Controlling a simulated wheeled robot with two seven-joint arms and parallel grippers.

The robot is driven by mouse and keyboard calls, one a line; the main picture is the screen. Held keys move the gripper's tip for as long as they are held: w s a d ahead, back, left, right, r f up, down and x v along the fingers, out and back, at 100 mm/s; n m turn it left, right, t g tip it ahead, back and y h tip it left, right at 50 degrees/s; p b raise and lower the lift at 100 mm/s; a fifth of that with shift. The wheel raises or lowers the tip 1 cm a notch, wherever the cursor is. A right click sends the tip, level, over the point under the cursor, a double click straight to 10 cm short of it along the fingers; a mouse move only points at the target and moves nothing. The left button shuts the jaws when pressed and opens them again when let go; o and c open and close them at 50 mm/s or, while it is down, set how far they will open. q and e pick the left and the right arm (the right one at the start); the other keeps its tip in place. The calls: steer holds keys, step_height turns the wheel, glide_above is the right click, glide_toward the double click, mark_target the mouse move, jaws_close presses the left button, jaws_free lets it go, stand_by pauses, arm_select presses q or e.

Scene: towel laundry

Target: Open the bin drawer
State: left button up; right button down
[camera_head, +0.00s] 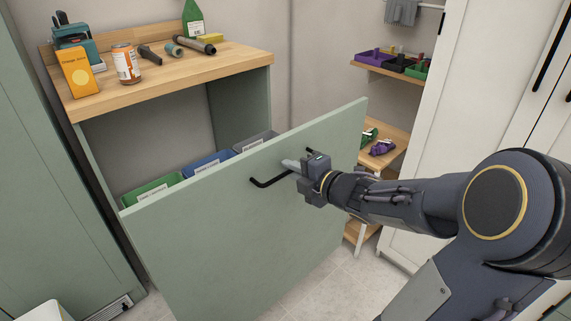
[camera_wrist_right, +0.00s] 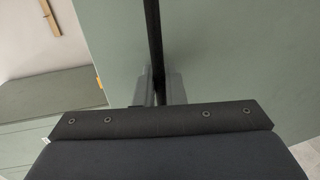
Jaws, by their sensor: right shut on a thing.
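The bin drawer (camera_head: 230,240) has a tall pale green front and stands pulled out from its cabinet, tilted in view. Inside it, green (camera_head: 152,190), blue (camera_head: 208,164) and grey (camera_head: 254,142) bins with white labels show behind the front. A black bar handle (camera_head: 268,182) is fixed to the front. My right gripper (camera_head: 296,165) is shut on the handle near its middle. In the right wrist view the dark handle (camera_wrist_right: 154,40) runs between the two fingers (camera_wrist_right: 160,90). My left gripper is not in view.
The wooden counter (camera_head: 170,84) above the drawer holds an orange box (camera_head: 77,72), a can (camera_head: 126,64), a green bottle (camera_head: 193,18) and tools. A shelf (camera_head: 385,72) with trays stands behind right. A white cabinet (camera_head: 450,100) is at right. Tiled floor (camera_head: 335,285) shows beside the drawer.

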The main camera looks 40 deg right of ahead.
steer(key=shift+s+f, duration=0.1)
steer(key=shift+s, duration=0.1)
steer(key=c, duration=1.6)
jaws_free()
steer(key=p+v, duration=0.2)
steer(key=v, duration=0.6)
steer(key=shift+w, duration=0.1)
